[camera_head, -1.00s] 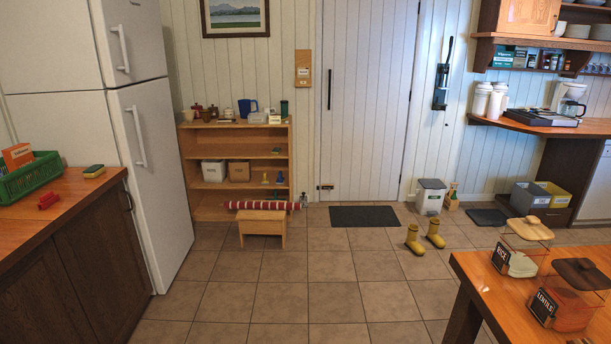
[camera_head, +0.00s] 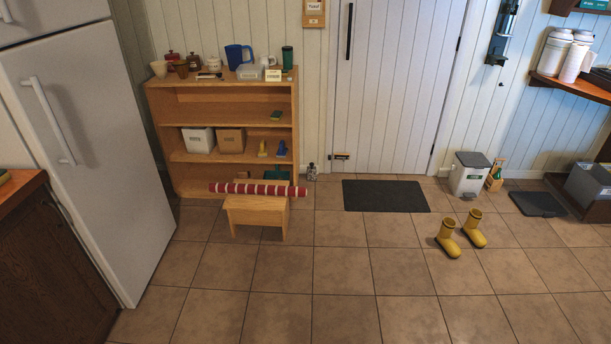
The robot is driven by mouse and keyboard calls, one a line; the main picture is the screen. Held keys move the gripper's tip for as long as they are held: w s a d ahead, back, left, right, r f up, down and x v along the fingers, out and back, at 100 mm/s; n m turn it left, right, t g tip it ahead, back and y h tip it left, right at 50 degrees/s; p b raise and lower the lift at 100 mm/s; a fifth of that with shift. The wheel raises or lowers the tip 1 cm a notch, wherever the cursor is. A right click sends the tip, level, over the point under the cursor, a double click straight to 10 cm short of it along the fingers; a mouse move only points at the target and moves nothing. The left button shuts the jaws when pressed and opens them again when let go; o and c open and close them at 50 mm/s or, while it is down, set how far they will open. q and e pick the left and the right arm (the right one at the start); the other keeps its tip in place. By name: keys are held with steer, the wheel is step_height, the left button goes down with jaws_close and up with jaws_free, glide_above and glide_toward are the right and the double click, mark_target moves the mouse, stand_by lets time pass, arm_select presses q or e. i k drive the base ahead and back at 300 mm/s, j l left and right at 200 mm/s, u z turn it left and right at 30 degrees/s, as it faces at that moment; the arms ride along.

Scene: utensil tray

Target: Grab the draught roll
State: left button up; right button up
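The draught roll (camera_head: 258,189) is a long red roll with white bands. It lies level across the top of a small wooden stool (camera_head: 256,216), with both ends reaching past the stool's sides. The stool stands on the tiled floor in front of the wooden shelf. Neither of my grippers shows in the head view, so their state is hidden.
The shelf (camera_head: 224,87) with mugs and boxes stands behind the stool. The fridge (camera_head: 88,130) is at left. Yellow boots (camera_head: 448,240), a dark mat (camera_head: 385,196) and a white bin (camera_head: 468,176) are to the right. The tiled floor in front of the stool is clear.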

mark_target(214, 187)
steer(key=i+l+u, duration=0.1)
steer(key=i+u, duration=0.15)
steer(key=i, duration=0.2)
steer(key=i+l+u, duration=0.2)
steer(key=i, duration=1.7)
steer(key=l+z, duration=0.05)
steer(key=l, duration=0.05)
